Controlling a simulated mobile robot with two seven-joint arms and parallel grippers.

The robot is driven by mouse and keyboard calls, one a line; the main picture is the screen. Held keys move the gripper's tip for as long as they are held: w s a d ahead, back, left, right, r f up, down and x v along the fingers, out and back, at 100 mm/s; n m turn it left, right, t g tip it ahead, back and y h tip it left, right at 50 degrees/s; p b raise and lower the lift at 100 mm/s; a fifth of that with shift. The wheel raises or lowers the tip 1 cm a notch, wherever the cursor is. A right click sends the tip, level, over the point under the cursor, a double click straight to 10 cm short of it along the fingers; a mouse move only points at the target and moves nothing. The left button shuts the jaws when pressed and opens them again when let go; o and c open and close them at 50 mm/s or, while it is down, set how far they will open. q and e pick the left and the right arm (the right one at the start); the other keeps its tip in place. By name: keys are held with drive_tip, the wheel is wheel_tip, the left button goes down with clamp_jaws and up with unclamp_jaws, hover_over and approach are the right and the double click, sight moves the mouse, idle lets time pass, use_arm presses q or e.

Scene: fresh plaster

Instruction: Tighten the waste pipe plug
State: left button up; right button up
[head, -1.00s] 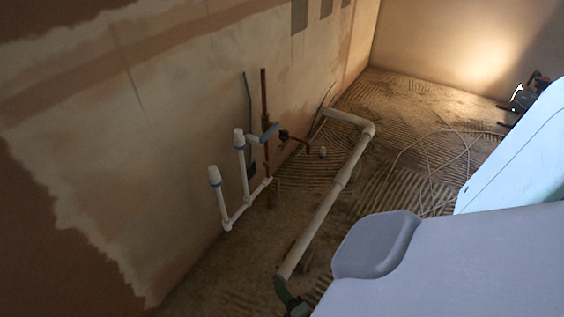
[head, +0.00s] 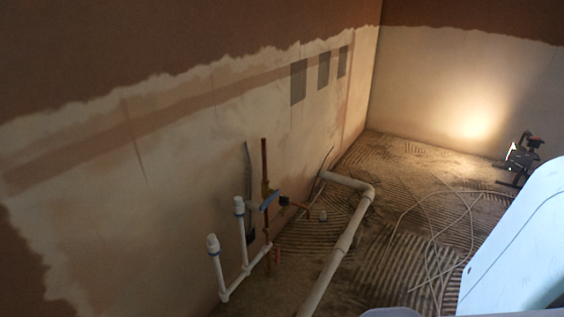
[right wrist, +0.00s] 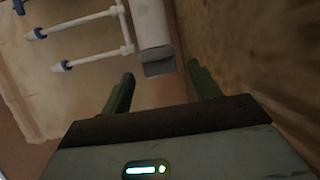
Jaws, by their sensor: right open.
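The thick white waste pipe (head: 340,245) runs along the floor beside the left wall in the head view, and its near end is cut off by the bottom edge. In the right wrist view the waste pipe (right wrist: 151,22) ends in a grey piece (right wrist: 158,61), which looks like the plug. My right gripper (right wrist: 160,70) is open, its two dark green fingers apart on either side of the line of the pipe end. The grey end is just beyond the fingertips; I cannot tell the exact gap. Its threads or seating are not visible. My left gripper is not in view.
Two thin upright white pipes with capped tops (head: 239,206) stand by the wall, near a copper pipe (head: 264,160) and a blue-handled valve (head: 269,200). A loose cable (head: 430,235) lies on the ridged floor. A work lamp (head: 522,150) stands at the back right.

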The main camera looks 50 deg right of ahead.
drive_tip(key=p+v, duration=0.1)
drive_tip(key=v, duration=0.6)
drive_tip(key=shift+d, duration=0.1)
drive_tip(key=shift+c, duration=0.3)
